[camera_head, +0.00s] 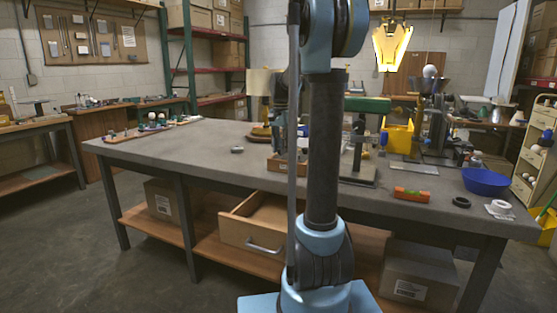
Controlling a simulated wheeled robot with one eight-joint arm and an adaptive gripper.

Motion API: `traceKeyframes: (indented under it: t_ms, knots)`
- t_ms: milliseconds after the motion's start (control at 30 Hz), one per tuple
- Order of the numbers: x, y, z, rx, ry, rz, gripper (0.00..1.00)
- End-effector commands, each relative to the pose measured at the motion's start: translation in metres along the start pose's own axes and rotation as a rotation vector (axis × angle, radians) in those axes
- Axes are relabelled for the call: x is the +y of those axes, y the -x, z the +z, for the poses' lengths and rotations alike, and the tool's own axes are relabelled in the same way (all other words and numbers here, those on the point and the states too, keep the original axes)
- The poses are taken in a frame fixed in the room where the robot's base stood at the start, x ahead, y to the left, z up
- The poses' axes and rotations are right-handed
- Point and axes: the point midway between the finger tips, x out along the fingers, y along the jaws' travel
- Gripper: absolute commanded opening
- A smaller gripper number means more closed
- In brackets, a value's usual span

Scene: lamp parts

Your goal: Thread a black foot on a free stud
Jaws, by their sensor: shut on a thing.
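My arm stands in the middle of the head view and hides part of the bench. My gripper (279,143) is small and partly covered by my own arm link, low over the bench beside a wooden tray (288,168). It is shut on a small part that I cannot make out. A brown round piece (261,132) and a cream shade-like piece (259,82) show just left of my arm. I cannot make out a black foot or a free stud at this size.
At right are a green-topped stand (367,105), a yellow bin (398,135), an orange level (412,194), a black ring (461,202) and a blue bowl (486,181). A drawer (254,226) stands open below.

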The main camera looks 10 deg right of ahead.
Motion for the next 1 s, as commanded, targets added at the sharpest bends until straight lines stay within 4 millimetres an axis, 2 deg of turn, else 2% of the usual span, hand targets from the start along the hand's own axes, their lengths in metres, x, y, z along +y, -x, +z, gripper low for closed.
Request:
traceKeyframes:
  t_ms: [1000]
  knots:
    - [-0.0001, -0.0054, -0.0001, 0.000, 0.000, 0.000, 0.12]
